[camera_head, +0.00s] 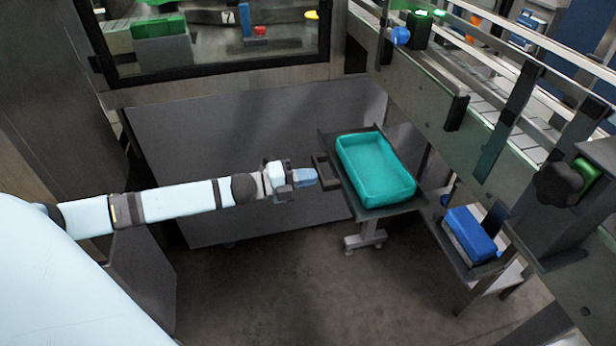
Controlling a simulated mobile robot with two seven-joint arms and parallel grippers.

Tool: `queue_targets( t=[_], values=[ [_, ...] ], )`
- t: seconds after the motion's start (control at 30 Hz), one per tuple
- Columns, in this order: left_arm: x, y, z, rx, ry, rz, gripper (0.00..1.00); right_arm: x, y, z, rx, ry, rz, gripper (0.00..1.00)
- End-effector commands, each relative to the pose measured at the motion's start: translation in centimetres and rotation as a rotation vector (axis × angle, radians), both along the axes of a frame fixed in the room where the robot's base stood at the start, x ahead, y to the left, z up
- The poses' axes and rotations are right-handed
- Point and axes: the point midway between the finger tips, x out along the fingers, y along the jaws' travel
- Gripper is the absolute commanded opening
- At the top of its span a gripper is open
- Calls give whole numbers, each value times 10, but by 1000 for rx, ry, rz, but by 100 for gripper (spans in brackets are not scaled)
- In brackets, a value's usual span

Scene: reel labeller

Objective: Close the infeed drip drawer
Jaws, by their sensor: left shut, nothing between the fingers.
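The drip drawer (349,195) is a dark flat tray under the conveyor, and it sticks out to the left. A teal bin (376,184) sits in it. A dark handle (326,172) stands at the drawer's left end. My left gripper (314,177) is shut and empty, with its fingertips right at the handle. I cannot tell whether they touch it. My right gripper is not in view.
The conveyor frame (470,118) runs along the right, with a black knob (558,184) on it. A blue box (470,234) rests on a low shelf at the lower right. A grey panel (240,150) stands behind my arm. The floor (270,285) in front is clear.

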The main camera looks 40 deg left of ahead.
Motion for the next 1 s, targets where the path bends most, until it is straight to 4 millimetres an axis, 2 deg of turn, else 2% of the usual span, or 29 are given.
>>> queue_targets(
  t=[0.37,0.53,0.73,1.0],
  values=[
    [1,-1,0,0,0,0,0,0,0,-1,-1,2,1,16],
    [9,-7,0,-1,0,1,0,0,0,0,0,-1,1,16],
    [36,-30,1,-1,-4,0,0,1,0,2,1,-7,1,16],
    [87,-74,2,-2,-4,0,0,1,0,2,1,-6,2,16]
  ],
)
